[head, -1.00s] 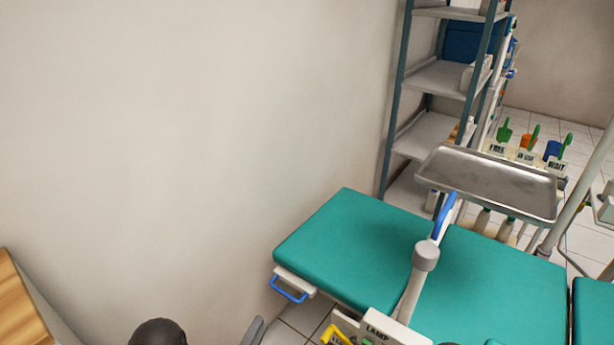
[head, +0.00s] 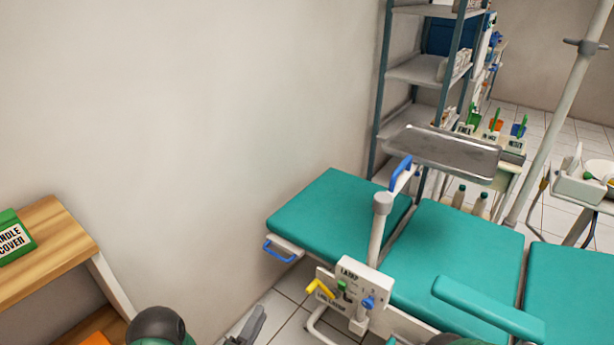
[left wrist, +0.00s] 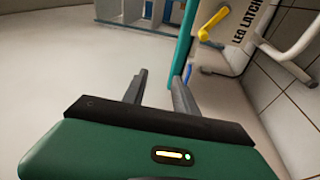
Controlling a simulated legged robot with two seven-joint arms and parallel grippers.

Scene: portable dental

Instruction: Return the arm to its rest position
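My left gripper (head: 246,328) shows at the bottom edge of the head view, where only its grey finger end is in sight. In the left wrist view both fingers of my left gripper (left wrist: 158,90) stand apart with nothing between them. It is in front of the wall, to the left of the dental chair's control panel. A dark round joint of my left arm shows at the bottom left of the head view. My right gripper is not in view.
The green dental chair (head: 455,250) fills the right, with a LAMP panel (head: 352,283) and yellow lever (head: 320,289) near my left gripper. A metal tray (head: 440,152) stands behind it. A wooden shelf (head: 50,240) with a green box (head: 12,238) is at left.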

